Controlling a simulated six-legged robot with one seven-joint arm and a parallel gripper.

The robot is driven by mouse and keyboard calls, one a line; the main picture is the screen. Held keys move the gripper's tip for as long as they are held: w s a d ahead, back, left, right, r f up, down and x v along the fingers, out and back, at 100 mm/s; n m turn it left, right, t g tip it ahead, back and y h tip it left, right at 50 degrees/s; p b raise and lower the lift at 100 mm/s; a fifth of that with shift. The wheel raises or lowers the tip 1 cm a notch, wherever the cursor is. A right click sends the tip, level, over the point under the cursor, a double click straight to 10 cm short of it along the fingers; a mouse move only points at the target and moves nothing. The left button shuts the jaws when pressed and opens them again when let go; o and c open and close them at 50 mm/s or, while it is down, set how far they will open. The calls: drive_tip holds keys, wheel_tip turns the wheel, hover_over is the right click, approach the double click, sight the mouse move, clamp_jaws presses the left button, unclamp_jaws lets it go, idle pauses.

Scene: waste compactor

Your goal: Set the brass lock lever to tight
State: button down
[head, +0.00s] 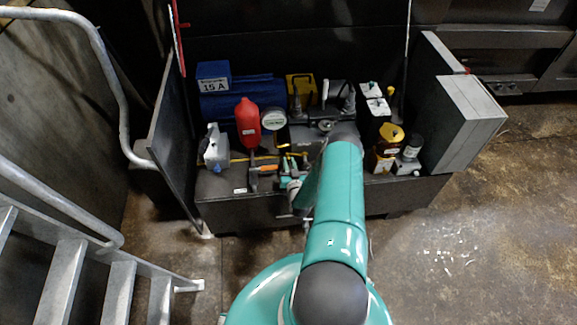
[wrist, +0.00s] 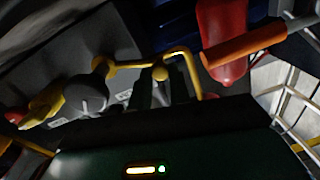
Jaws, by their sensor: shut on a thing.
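The brass lock lever (wrist: 160,73) shows in the wrist view as a yellow rod with a rounded knob, near the grey compactor parts. My gripper (wrist: 163,92) has its two dark fingers at the knob, shut on the lever. In the head view my gripper (head: 291,172) is low at the front middle of the dark bench, partly hidden by my teal arm. The lever is too small and covered there to make out its setting. I cannot read any tight mark.
A red bottle (head: 247,124) and a round gauge (head: 273,119) stand behind and left of my gripper. An orange-handled tool (head: 264,169) lies close on the left. A yellow-brown bottle (head: 387,146) stands right.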

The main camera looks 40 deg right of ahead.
drive_tip(key=s+d+r+m, duration=0.1)
drive_tip(key=d+m, duration=0.1)
drive_tip(key=m, duration=0.3)
drive_tip(key=s+d+r+m+h, duration=0.1)
drive_tip(key=d+r+m, duration=0.1)
drive_tip(key=m, duration=0.2)
drive_tip(key=s+d+r+m, duration=0.1)
drive_tip(key=s+r+m, duration=0.1)
drive_tip(key=m, duration=0.3)
drive_tip(key=shift+d+m+h, duration=0.3)
drive_tip(key=shift+d, duration=0.1)
drive_tip(key=m, duration=0.1)
drive_tip(key=s+d+m, duration=0.1)
drive_tip(key=shift+d+f+m, duration=0.1)
drive_tip(key=shift+d+m, duration=0.05)
drive_tip(key=shift+m, duration=0.15)
drive_tip(key=shift+s+d+f+m+g, duration=0.2)
drive_tip(key=shift+d+m, duration=0.1)
drive_tip(key=shift+m, duration=0.3)
drive_tip(key=shift+s+d+f+m+g, duration=0.15)
drive_tip(key=shift+d+m, duration=0.15)
drive_tip(key=shift+m, duration=0.3)
drive_tip(key=shift+r, duration=0.1)
drive_tip(key=c, duration=1.6)
unclamp_jaws()
drive_tip(key=shift+o, duration=0.2)
